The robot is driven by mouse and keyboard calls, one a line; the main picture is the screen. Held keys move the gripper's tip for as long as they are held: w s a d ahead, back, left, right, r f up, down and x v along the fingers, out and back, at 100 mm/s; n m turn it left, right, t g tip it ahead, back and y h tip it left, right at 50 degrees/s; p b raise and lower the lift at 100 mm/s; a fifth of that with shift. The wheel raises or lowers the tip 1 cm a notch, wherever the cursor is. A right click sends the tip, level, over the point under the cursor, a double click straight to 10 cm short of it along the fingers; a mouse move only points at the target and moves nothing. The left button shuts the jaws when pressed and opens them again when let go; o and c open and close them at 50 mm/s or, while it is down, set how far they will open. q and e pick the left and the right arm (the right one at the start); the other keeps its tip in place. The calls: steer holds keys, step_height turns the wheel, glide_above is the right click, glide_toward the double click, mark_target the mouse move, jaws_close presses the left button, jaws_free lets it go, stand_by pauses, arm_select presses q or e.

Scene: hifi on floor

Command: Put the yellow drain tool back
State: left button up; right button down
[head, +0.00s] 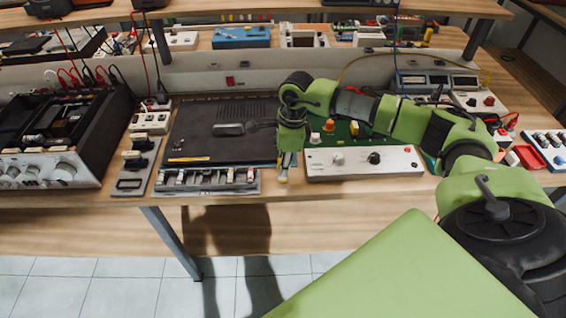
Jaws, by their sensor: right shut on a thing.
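My right gripper (287,156) points down near the front edge of the workbench. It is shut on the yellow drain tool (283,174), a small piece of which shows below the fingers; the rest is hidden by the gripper. The tool is between the grey tool holder (207,189) on the left and a silver-fronted device on the right. I cannot tell whether it touches the bench. Several small tools stand in the holder. My left gripper is not in view.
A black flat case (215,115) lies behind the holder. The silver-fronted device (400,172) with knobs is close on the right. An open black amplifier (62,135) stands at the left. The bench's front edge (330,192) is near the tool.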

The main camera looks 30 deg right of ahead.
steer(key=c, duration=2.2)
jaws_free()
steer(key=shift+f, duration=0.15)
steer(key=o, duration=0.4)
steer(key=shift+r, duration=0.3)
steer(key=r+b, duration=0.1)
steer(key=r, duration=0.2)
steer(key=r+b, duration=0.1)
steer(key=r, duration=0.3)
steer(key=d+r+b, duration=0.1)
steer(key=r, duration=0.2)
steer(key=shift+s+r, duration=0.25)
steer(key=shift+s, duration=0.1)
steer(key=shift+d+r, duration=0.1)
steer(key=shift+r, duration=0.5)
